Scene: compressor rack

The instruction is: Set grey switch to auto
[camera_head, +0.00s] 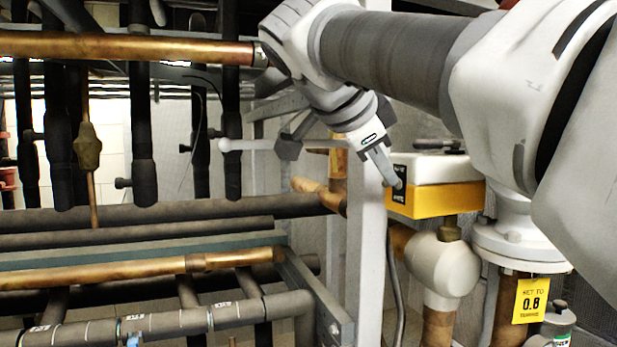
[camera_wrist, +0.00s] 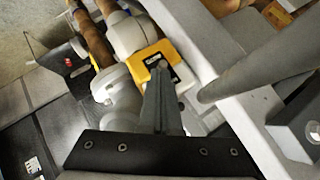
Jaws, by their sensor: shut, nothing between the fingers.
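A yellow and white box (camera_head: 437,200) stands right of the pale upright post in the head view. Its left face carries a black plate (camera_head: 399,171) with small pale lettering; the plate also shows in the wrist view (camera_wrist: 152,61). The grey switch is hard to make out there, as my fingertips cover part of the plate. My gripper (camera_head: 389,180) is shut and empty, its tips at the plate. In the wrist view, the closed fingers (camera_wrist: 161,68) point at the box (camera_wrist: 147,50). I cannot tell whether they touch the switch.
The pale upright post (camera_head: 367,240) stands close left of my gripper. A white-wrapped valve body (camera_head: 442,268) and copper pipe sit below the box. Dark and copper pipes (camera_head: 130,262) fill the left.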

